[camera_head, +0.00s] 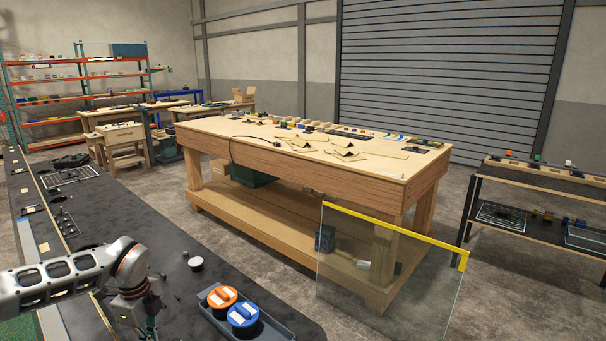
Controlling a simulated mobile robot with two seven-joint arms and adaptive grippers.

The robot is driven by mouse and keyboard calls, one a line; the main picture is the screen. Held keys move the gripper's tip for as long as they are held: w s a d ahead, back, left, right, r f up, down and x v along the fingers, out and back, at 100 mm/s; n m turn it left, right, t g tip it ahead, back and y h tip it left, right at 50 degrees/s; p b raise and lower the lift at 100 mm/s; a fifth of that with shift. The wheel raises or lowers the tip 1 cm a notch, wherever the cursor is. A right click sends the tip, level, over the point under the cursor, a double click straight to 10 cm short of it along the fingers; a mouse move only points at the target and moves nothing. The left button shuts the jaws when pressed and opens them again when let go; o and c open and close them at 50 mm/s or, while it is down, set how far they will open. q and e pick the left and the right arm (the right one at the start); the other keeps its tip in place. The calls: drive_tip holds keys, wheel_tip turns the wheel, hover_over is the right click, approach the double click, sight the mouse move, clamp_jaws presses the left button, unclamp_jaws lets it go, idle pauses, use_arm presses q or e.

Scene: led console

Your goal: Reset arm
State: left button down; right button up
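My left arm (60,280) reaches in from the left edge, low over the dark bench, with its elbow-like joint bent downward. The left gripper (149,331) hangs below it at the bottom edge and is mostly cut off. Its fingers are too small and hidden to tell whether they are open or shut. My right arm and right gripper are not in view.
A dark bench (130,215) runs along the left with a grey tray (276,328) holding an orange round item (222,297) and a blue one (243,314). A white knob (196,263) stands nearby. A glass panel (380,270) stands before a wooden workbench (290,165).

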use_arm(q)
drive_tip(key=shift+f, duration=0.3)
idle(0.4)
drive_tip(key=shift+f+b, duration=0.4)
drive_tip(key=shift+f, duration=0.15)
drive_tip(key=shift+r, duration=0.15)
idle(0.8)
wheel_tip(320, 180, up, 5)
drive_tip(key=p, duration=0.4)
drive_tip(key=shift+p, duration=0.3)
drive_tip(key=shift+r+p, duration=0.3)
drive_tip(key=shift+r, duration=0.6)
drive_tip(key=shift+d+f, duration=0.1)
